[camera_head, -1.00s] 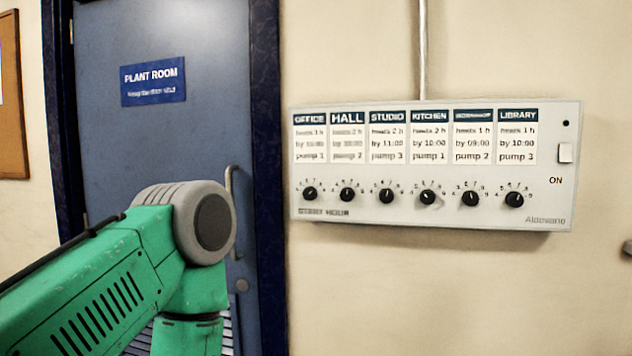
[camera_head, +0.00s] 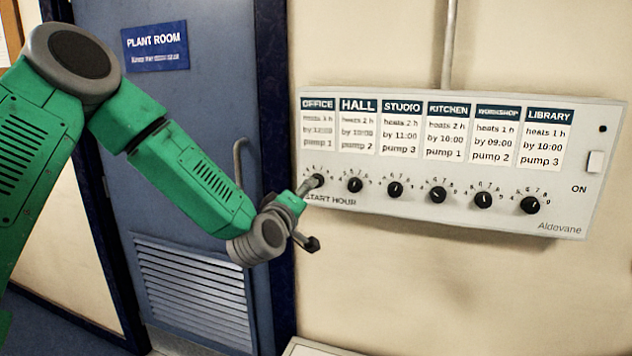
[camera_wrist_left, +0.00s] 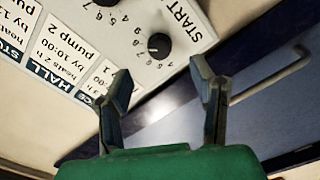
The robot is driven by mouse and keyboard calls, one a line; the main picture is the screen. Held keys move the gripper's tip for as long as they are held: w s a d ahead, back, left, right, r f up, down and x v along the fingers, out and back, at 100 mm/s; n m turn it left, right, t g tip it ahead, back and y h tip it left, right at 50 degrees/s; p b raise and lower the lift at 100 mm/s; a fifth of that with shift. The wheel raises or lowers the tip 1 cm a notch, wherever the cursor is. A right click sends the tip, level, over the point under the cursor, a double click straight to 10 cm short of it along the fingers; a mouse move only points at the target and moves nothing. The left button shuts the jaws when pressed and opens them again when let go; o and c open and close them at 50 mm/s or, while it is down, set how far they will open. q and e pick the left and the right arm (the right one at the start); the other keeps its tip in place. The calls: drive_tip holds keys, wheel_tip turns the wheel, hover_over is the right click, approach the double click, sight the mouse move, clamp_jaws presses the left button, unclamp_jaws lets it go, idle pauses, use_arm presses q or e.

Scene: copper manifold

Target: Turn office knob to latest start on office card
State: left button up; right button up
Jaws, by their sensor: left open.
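The office knob (camera_head: 318,181) is a black dial at the left end of the panel's knob row, with a numbered scale around it. It also shows in the left wrist view (camera_wrist_left: 159,45), where I cannot read its setting surely. My left gripper (camera_head: 310,215) is open and empty, near the panel's lower left corner. In the left wrist view its fingers (camera_wrist_left: 160,78) are spread, with the knob beyond the gap between them. My right gripper is out of view.
The white wall panel (camera_head: 400,205) carries several other knobs and cards, with the hall knob (camera_head: 354,185) closest to the office one. A switch (camera_head: 595,162) is at the right. The blue door (camera_head: 215,70) has a handle (camera_head: 240,165) near my left forearm.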

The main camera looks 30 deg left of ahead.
use_arm(q)
drive_tip(key=p+x, duration=0.1)
drive_tip(key=x, duration=0.6)
drive_tip(key=shift+w+a, duration=0.25)
drive_tip(key=shift+w, duration=0.05)
drive_tip(key=shift+d, duration=0.1)
drive_tip(key=shift+c, duration=0.8)
drive_tip(key=c, duration=1)
